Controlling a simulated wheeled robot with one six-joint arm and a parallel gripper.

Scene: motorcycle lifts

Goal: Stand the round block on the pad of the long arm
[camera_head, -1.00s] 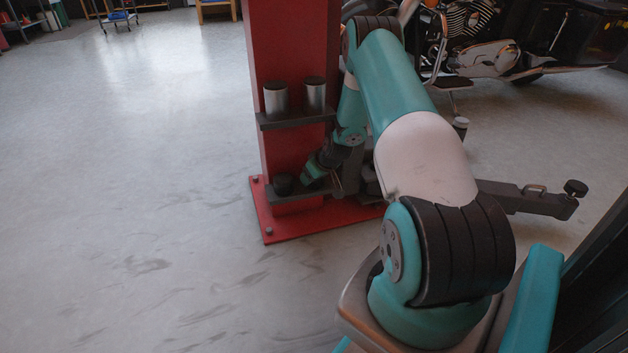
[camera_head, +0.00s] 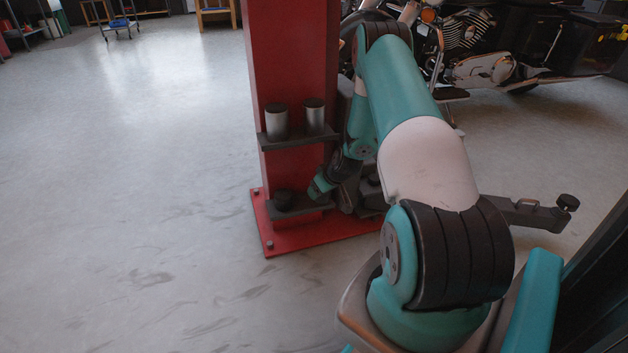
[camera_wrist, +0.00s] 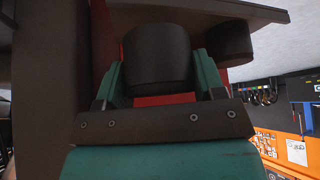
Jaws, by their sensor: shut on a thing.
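My gripper (camera_wrist: 157,85) is shut on a black round block (camera_wrist: 157,60), which sits between its two teal fingers in the wrist view. In the head view my gripper (camera_head: 320,188) is low beside the red post, at the right end of the lower shelf (camera_head: 303,209); the held block is hidden there. A second black round block (camera_head: 284,199) stands on that shelf and also shows in the wrist view (camera_wrist: 230,42). I cannot tell whether the held block touches the shelf. A long dark lift arm (camera_head: 525,213) reaches right along the floor, with a round black pad (camera_head: 567,202) at its end.
The red post (camera_head: 285,60) stands on a red base plate (camera_head: 285,238). An upper shelf (camera_head: 290,141) holds two silver cylinders with black tops (camera_head: 277,122). A motorcycle (camera_head: 480,50) is behind at the right. The floor on the left (camera_head: 120,180) is clear.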

